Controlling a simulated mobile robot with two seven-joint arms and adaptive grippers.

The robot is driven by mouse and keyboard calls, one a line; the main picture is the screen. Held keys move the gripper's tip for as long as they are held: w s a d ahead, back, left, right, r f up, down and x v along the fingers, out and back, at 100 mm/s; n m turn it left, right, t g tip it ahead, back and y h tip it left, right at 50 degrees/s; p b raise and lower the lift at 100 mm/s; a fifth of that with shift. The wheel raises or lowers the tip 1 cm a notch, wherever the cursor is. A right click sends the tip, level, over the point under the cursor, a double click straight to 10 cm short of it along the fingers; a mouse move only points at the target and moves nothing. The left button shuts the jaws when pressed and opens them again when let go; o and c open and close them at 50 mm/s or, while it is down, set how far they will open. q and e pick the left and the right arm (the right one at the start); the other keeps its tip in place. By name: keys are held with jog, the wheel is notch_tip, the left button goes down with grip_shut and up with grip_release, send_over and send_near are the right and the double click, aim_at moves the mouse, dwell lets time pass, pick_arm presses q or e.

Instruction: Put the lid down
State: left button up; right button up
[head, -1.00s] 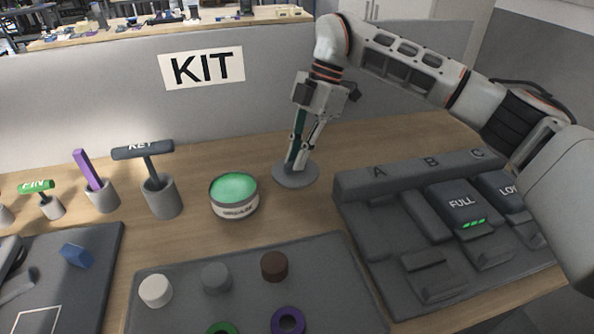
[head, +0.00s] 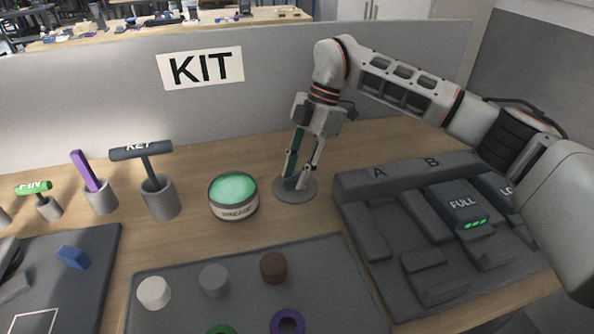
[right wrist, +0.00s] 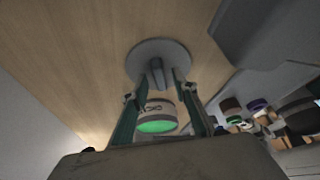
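The lid (head: 295,191) is a grey disc with an upright knob. It lies flat on the wooden table, right of a round tin (head: 234,207) with a green top face and a pale label band. My right gripper (head: 296,182) points down over the lid. Its fingers are apart on either side of the knob, with gaps beside it. The right wrist view shows the lid (right wrist: 158,52) between the spread fingertips (right wrist: 158,82), and the tin (right wrist: 157,117) beyond them. My left gripper is not in view.
A grey tray (head: 245,275) with pucks and rings lies in front. A dark rack (head: 350,190) marked A and B stands at right. Holders with a KEY tool (head: 160,199) and a purple bar (head: 101,198) stand at left. A grey partition (head: 270,100) rises behind.

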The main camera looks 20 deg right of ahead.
jog(key=p+v, duration=0.1)
jog(key=v, duration=1.1)
dwell(0.4)
